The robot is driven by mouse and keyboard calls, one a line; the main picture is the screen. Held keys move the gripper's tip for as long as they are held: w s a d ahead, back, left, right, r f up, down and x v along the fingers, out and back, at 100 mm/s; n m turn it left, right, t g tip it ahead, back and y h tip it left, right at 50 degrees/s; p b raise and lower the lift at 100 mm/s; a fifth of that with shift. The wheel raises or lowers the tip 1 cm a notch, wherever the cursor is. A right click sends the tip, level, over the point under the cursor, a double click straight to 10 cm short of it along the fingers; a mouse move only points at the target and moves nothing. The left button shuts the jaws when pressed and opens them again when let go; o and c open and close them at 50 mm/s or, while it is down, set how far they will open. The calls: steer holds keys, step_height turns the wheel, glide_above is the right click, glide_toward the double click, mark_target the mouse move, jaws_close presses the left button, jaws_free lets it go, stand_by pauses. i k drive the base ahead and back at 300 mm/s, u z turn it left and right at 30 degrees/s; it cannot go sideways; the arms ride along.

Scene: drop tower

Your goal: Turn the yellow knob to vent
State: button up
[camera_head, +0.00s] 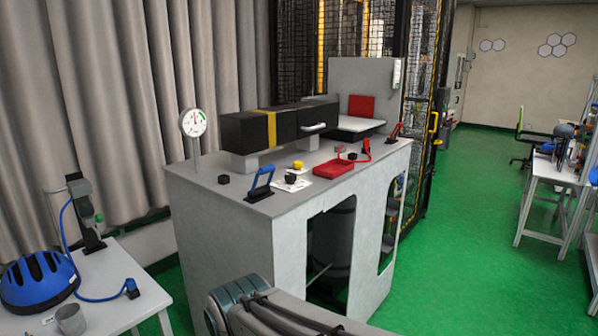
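A small yellow knob (298,164) sits on the top of the grey cabinet (216,189), near the middle of the view. A black knob (290,178) on a white plate is just in front of it. The yellow knob is too small for its turned position to be read. A round white dial gauge (193,123) stands on a post at the cabinet's left back corner. Part of my arm shows at the bottom, in front of the cabinet. My gripper is not in view.
A blue lever (261,183), a red tray (334,168) and a black box with a yellow band (271,129) are on the cabinet. A side table (112,282) with a blue helmet (38,280) stands at left. Green floor is clear at right.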

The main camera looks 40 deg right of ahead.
mark_target(298, 166)
steer(key=z, duration=0.75)
steer(key=k, duration=0.35)
steer(key=z, duration=0.3)
steer(key=i, duration=0.5)
steer(key=u, duration=0.05)
steer(key=k, duration=0.65)
steer(key=z, duration=0.4)
steer(key=i, duration=1.85)
steer(key=u, duration=0.7)
